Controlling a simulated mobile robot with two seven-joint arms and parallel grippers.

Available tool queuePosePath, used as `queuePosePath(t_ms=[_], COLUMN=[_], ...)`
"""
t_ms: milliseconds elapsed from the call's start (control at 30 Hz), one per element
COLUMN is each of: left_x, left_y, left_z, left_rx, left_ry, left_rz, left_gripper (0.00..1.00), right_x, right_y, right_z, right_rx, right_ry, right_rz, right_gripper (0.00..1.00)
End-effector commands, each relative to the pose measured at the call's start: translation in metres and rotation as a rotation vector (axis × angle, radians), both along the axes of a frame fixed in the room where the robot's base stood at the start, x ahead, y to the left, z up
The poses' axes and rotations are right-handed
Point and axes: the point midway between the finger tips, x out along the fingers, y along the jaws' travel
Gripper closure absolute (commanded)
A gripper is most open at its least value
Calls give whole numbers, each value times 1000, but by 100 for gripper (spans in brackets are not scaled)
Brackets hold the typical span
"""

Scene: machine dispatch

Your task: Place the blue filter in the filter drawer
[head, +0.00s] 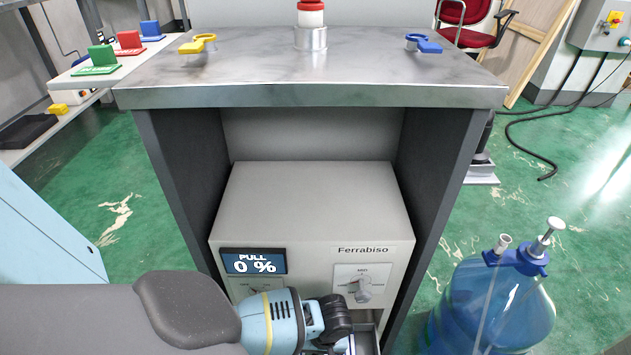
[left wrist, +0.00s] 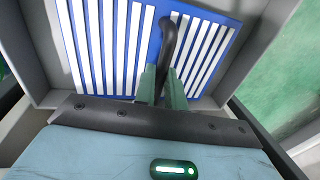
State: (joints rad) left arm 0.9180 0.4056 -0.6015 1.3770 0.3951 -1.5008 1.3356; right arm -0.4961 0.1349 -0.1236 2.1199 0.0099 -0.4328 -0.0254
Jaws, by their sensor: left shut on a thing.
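The blue filter (left wrist: 143,50), a blue frame with white slats and a black curved handle (left wrist: 168,42), shows in the left wrist view. My left gripper (left wrist: 163,88) is shut on this handle, with its green fingers on either side of it. The grey walls of the filter drawer (left wrist: 262,55) surround the filter; I cannot tell whether it rests on the drawer's floor. In the head view my left arm reaches in low, in front of the machine, and the drawer's edge (head: 375,338) shows beside it. The filter is hidden there. My right gripper is not in view.
The grey Ferrabiso machine (head: 310,205) has a display (head: 253,262) reading "PULL 0 %" and a knob (head: 364,290). It stands under a metal-topped table (head: 310,95). A blue water bottle (head: 495,305) stands on the floor at right. A pale blue panel (head: 45,235) is at left.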

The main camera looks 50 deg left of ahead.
Motion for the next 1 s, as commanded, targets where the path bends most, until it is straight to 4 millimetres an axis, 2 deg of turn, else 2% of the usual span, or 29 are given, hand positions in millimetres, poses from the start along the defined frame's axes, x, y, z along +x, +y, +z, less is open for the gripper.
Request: queuePosePath(t_ms=[233,267,400,767,867,1000], left_x=[0,0,0,0,2,6], left_y=[0,0,0,0,-1,-5], left_z=[-3,-3,-3,1,12,39], left_rx=[-1,0,0,1,-1,-1], left_ry=[-1,0,0,-1,-2,-4], left_rz=[1,1,0,-1,0,0], left_gripper=[100,86,67,66,66,66], right_x=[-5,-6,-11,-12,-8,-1], right_y=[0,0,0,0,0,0], right_z=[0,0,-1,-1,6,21], right_rx=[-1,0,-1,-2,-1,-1], right_ry=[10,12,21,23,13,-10], right_rz=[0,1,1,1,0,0], right_gripper=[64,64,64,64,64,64])
